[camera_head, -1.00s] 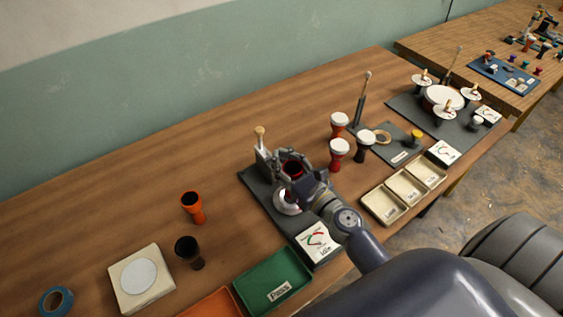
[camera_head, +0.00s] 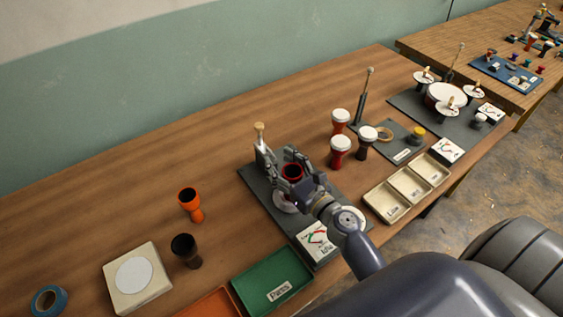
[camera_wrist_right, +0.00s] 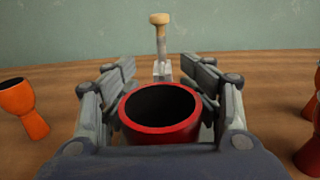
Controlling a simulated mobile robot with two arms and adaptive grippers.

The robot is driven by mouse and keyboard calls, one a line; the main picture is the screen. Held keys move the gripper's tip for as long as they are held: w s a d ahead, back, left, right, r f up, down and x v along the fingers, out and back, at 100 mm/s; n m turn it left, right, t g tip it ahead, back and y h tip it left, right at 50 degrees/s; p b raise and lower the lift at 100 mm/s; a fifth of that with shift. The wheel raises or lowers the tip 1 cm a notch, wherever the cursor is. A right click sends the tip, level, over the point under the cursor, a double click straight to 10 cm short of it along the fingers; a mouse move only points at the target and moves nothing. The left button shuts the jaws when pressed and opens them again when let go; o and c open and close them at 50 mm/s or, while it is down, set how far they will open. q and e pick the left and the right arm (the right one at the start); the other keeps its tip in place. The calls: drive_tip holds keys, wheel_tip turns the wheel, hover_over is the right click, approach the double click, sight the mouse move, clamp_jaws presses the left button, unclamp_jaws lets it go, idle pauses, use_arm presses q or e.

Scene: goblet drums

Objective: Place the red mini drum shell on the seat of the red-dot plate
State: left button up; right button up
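The red mini drum shell (camera_head: 292,171) is upright, with a red rim and dark hollow inside. It stands at a round pale plate (camera_head: 284,205) on the dark grey mat; its foot is hidden, so exact seating cannot be told. No red dot can be made out. My right gripper (camera_head: 289,166) has its fingers spread on either side of the shell. In the right wrist view the shell (camera_wrist_right: 160,118) sits between the open fingers, which look slightly apart from its walls. My left gripper is not in view.
A wooden-handled post (camera_head: 261,140) stands just behind the shell. A dial box (camera_head: 316,240) is in front. A green tray (camera_head: 272,280) lies at the front.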

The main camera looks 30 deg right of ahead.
idle(0.5)
drive_tip(key=shift+r, duration=0.2)
drive_tip(key=shift+s+f, duration=0.2)
drive_tip(key=shift+s, duration=0.1)
drive_tip(key=s+d+b, duration=0.1)
drive_tip(key=s+b, duration=0.3)
drive_tip(key=s, duration=0.7)
drive_tip(key=shift+s+d+r, duration=0.15)
drive_tip(key=shift+d, duration=0.25)
